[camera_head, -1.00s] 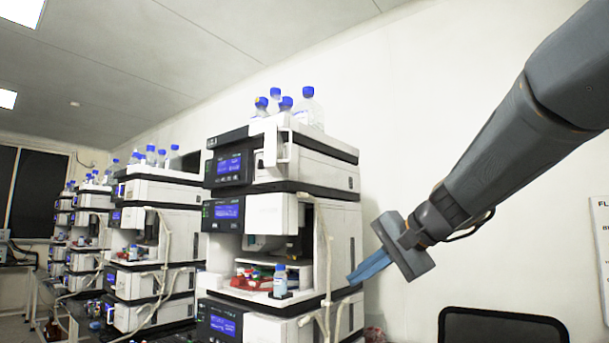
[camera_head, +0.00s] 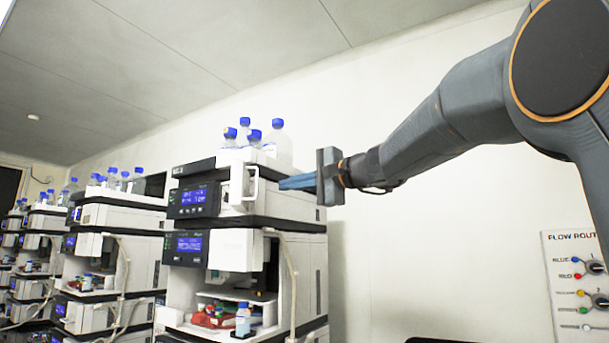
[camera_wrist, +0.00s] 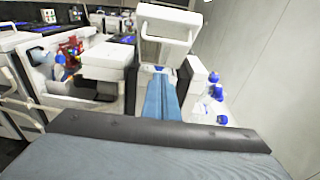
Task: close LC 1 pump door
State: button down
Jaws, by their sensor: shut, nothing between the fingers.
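The nearest LC stack shows in the head view, its upper pump module (camera_head: 290,208) beside a blue display. A white door with a looped handle frame (camera_head: 237,185) juts out from this module's front, and it appears swung open. In the wrist view the white door (camera_wrist: 170,18) stands ahead of the fingertips, at the top of the picture. My gripper (camera_head: 282,183) is shut and empty, its blue fingers pointing left beside the module's upper right side. The fingers also show in the wrist view (camera_wrist: 160,80). Whether they touch the module cannot be told.
Blue-capped bottles (camera_head: 278,140) stand on top of the stack, close to my fingers. Below is an open bay with a small bottle (camera_head: 243,320). A loose white tube (camera_head: 292,285) hangs down the side. More stacks (camera_head: 112,260) stand at left. A knob board (camera_head: 578,285) hangs at right.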

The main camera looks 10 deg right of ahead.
jog(key=a+p, duration=0.1)
jog(key=a, duration=0.1)
jog(key=s+a, duration=0.1)
jog(key=a, duration=0.1)
jog(key=shift+a+p, duration=0.3)
jog(key=shift+p, duration=0.1)
jog(key=shift+a, duration=0.1)
